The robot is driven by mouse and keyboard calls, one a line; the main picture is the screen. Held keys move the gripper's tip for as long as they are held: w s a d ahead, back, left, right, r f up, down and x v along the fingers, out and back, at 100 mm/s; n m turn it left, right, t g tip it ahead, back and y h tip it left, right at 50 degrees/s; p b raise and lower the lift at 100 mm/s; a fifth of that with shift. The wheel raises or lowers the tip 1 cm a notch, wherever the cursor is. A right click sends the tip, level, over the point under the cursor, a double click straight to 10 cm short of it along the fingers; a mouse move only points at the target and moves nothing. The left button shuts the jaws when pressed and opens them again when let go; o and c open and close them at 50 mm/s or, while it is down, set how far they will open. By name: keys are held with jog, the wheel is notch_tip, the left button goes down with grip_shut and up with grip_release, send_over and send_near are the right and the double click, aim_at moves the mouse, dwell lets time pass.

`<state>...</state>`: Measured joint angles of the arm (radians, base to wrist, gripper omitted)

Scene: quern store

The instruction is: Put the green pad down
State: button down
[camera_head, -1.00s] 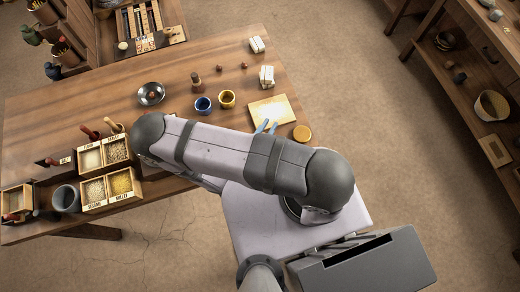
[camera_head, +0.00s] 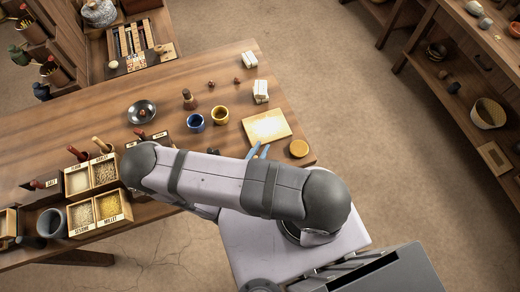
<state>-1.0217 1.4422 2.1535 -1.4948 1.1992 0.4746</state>
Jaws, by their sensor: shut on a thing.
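Two blue fingertips of my gripper (camera_head: 259,152) show just past my arm, over the table beside the near edge of a pale square board (camera_head: 267,127). My arm hides the rest of the gripper. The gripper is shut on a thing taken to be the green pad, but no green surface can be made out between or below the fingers. I cannot tell how high the fingertips are above the wooden table (camera_head: 90,120).
A round yellow-brown lid or disc (camera_head: 299,148) lies right of the fingertips. Grain boxes (camera_head: 109,207) fill the near left. White wrapped blocks (camera_head: 260,91) lie behind the board.

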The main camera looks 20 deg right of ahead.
jog(key=shift+f, duration=0.15)
jog(key=c, duration=1.7)
grip_release()
jog(key=shift+o, duration=0.2)
jog(key=shift+r, duration=0.25)
jog(key=p+v, duration=0.2)
jog(key=v, duration=1)
